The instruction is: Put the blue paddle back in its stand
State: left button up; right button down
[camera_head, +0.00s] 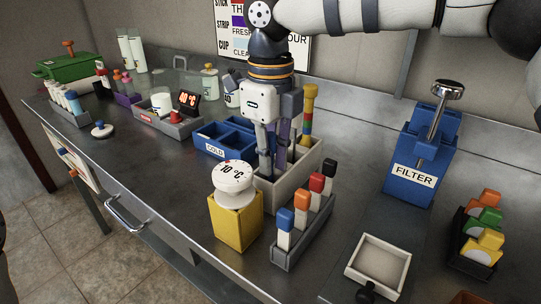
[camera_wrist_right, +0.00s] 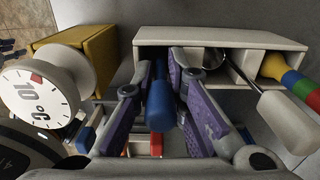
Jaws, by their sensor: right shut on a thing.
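My right gripper (camera_head: 275,165) reaches down over the pale, divided stand (camera_head: 287,188) on the steel counter. In the right wrist view, the gripper (camera_wrist_right: 160,90) is shut on the blue paddle's handle (camera_wrist_right: 158,112), which lies between its purple-padded fingers. The handle lines up with the left compartment of the stand (camera_wrist_right: 223,37); I cannot tell how far the paddle is inside it. The paddle's lower part is hidden. In the head view the gripper hides the paddle. My left gripper is not in view.
A banded handle (camera_head: 309,110) and a white-handled ladle (camera_wrist_right: 285,122) stand in the other compartments. Close by are a yellow block with a 10 °C dial (camera_head: 235,215), a grey rack of coloured-top bottles (camera_head: 300,240), a blue COLD tray (camera_head: 215,152) and a blue FILTER box (camera_head: 412,178).

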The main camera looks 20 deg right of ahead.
jog(key=shift+f, duration=0.1)
jog(key=c, duration=1.6)
grip_release()
notch_tip(320, 180, up, 12)
jog(key=shift+r, duration=0.15)
